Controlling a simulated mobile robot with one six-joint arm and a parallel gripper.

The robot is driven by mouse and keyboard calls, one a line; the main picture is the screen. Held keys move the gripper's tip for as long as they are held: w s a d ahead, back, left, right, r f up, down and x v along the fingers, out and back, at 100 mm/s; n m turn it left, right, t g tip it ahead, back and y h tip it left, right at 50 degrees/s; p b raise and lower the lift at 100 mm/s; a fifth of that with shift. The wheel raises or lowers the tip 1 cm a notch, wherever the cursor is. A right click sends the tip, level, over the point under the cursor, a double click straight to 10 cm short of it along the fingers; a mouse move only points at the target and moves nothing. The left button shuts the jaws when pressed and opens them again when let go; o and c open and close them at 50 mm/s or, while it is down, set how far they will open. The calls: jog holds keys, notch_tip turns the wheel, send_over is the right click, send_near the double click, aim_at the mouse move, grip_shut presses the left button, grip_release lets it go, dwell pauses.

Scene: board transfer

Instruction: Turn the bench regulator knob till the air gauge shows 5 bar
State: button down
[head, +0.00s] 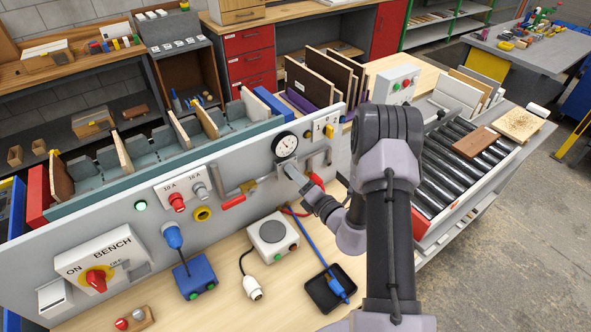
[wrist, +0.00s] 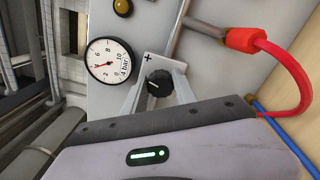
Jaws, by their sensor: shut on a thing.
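The regulator knob (wrist: 160,83) is black and round, on a pale plate with a plus mark, in the wrist view. My gripper (wrist: 158,94) has a finger on each side of it and is shut on it. In the head view my gripper (head: 292,173) reaches the panel just below the gauge and hides the knob. The round white air gauge (wrist: 110,60) is left of the knob in the wrist view. Its red needle points left and slightly down in that picture; the exact value is too small to read surely. The gauge (head: 286,146) also shows in the head view.
A red-ended hose (wrist: 245,40) runs close right of the knob in the wrist view. The panel also bears a BENCH switch (head: 96,279) and a red-handled lever (head: 232,202).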

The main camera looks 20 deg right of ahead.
jog(key=shift+m+p, duration=0.95)
jog(key=shift+m, duration=0.65)
jog(key=shift+f+m, duration=0.1)
jog(key=shift+m, duration=0.2)
jog(key=c, duration=1)
grip_release()
jog(key=s+d, duration=0.3)
jog(key=s, duration=1.4)
jog(key=shift+d, duration=0.2)
